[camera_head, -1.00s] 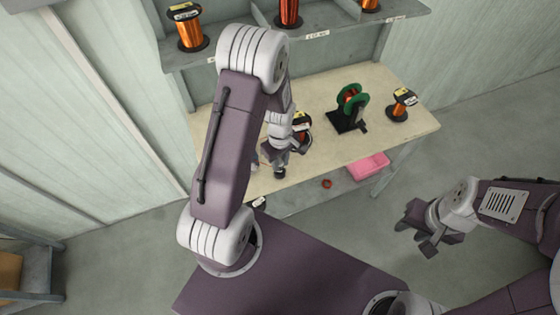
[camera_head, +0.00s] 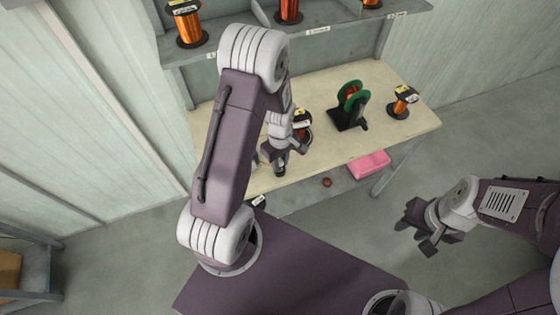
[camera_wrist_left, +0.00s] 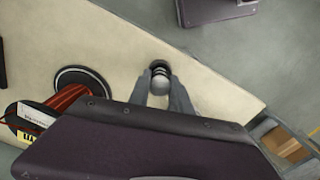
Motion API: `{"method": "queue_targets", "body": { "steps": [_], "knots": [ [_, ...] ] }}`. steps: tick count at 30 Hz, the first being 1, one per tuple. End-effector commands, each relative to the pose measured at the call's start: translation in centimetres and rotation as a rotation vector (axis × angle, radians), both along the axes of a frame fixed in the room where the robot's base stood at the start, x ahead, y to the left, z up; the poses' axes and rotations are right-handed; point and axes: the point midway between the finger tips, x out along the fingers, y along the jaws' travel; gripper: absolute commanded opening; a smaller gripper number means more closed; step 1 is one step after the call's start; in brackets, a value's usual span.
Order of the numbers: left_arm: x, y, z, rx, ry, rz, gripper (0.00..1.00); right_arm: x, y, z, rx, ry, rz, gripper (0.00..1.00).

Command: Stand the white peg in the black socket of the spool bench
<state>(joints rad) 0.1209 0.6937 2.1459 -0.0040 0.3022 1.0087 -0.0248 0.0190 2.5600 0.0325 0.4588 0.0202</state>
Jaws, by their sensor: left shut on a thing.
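The spool bench (camera_head: 390,132) has a pale top. My left gripper (camera_head: 280,168) is low over its front left part. In the left wrist view, the gripper (camera_wrist_left: 162,88) is shut on the white peg (camera_wrist_left: 160,86), whose rounded pale end shows between the fingers. Black rings show right at the peg, where the black socket (camera_wrist_left: 159,69) appears to be. I cannot tell whether the peg is seated in it or just above it. In the head view, my left arm and fingers hide the peg and socket. My right gripper (camera_head: 421,230) is open and empty, off the bench at right.
A copper wire spool (camera_head: 304,124) stands close to my left gripper. A green reel on a black stand (camera_head: 351,108) and another spool (camera_head: 402,104) stand further right. A shelf with spools (camera_head: 235,50) is behind. A pink bin (camera_head: 369,165) is below the front edge.

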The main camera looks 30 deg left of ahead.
Motion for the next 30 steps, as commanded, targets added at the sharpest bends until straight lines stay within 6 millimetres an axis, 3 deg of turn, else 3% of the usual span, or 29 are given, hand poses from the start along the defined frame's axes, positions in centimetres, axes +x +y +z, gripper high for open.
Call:
{"method": "queue_targets", "body": {
  "steps": [14,15,18,26,30],
  "knots": [
    [0.0,0.0,-0.6,0.000,-0.001,0.000,0.00,0.0,0.0,-0.4,0.000,0.000,0.000,0.36],
    [0.0,0.0,-0.6,0.000,-0.001,0.000,0.28,0.0,0.0,-0.4,0.000,0.000,0.000,0.36],
    [0.0,0.0,-0.6,0.000,-0.001,0.000,0.50,0.0,0.0,-0.4,0.000,0.000,0.000,0.36],
    [0.0,0.0,-0.6,0.000,-0.001,0.000,0.50,0.0,0.0,-0.4,0.000,0.000,0.000,0.36],
    [0.2,0.0,0.8,0.001,-0.005,0.000,0.50,0.0,0.0,-0.3,0.000,0.000,0.000,0.36]
  ]
}}
